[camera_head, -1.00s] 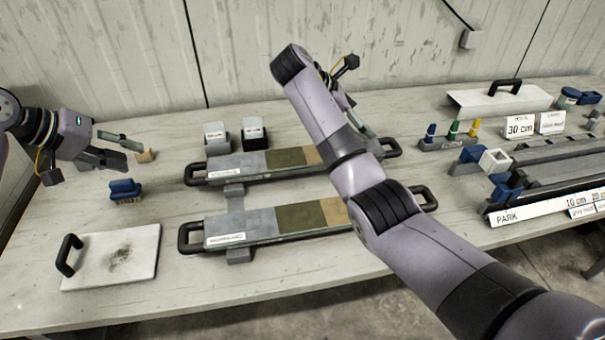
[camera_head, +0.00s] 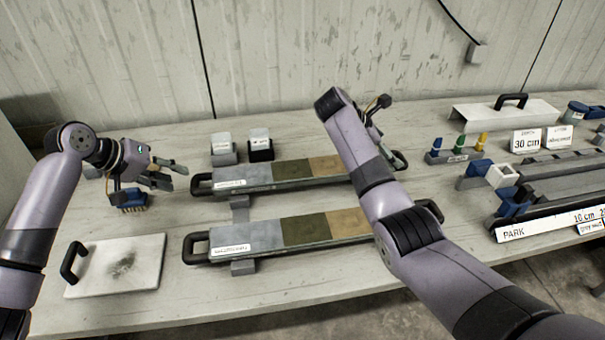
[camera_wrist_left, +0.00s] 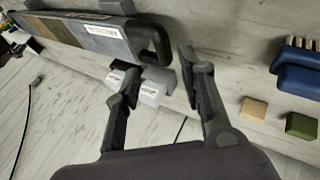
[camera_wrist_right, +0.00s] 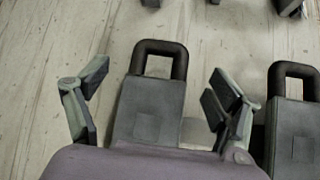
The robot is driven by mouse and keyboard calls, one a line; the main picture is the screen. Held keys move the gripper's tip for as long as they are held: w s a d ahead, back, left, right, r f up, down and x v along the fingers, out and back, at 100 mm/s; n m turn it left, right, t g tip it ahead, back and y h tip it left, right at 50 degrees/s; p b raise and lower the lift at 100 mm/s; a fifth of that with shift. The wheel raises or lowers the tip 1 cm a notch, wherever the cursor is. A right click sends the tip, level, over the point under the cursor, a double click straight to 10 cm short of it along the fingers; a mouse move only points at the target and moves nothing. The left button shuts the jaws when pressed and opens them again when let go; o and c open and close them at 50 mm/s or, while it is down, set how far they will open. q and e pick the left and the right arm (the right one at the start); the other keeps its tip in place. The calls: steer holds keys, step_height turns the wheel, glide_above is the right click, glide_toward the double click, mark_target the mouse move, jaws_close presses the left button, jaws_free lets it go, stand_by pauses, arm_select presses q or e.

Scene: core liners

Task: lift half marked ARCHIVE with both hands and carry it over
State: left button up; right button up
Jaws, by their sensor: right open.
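Two long grey core halves lie parallel on the bench, each with a black loop handle at both ends and grey, olive and tan sections. The far half (camera_head: 255,178) carries a label that seems to read ARCHIVE in the left wrist view (camera_wrist_left: 103,31). The near half (camera_head: 262,238) has a longer label. My left gripper (camera_head: 178,176) is open and empty, just left of the far half's left handle (camera_head: 200,184). My right gripper (camera_wrist_right: 160,82) is open, its fingers either side of a half's end, with the handle (camera_wrist_right: 160,54) ahead. My right arm partly hides the far half's right end.
Two small boxes (camera_head: 259,146) stand behind the far half. A blue brush (camera_head: 127,200) and a white plate with a handle (camera_head: 120,264) are at left. A rack with a PARK label (camera_head: 514,233) and coloured pegs (camera_head: 458,148) are at right.

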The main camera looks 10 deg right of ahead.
mark_target(193, 183)
arm_select(q)
steer(key=x, duration=0.7)
arm_select(e)
steer(key=x, duration=0.7)
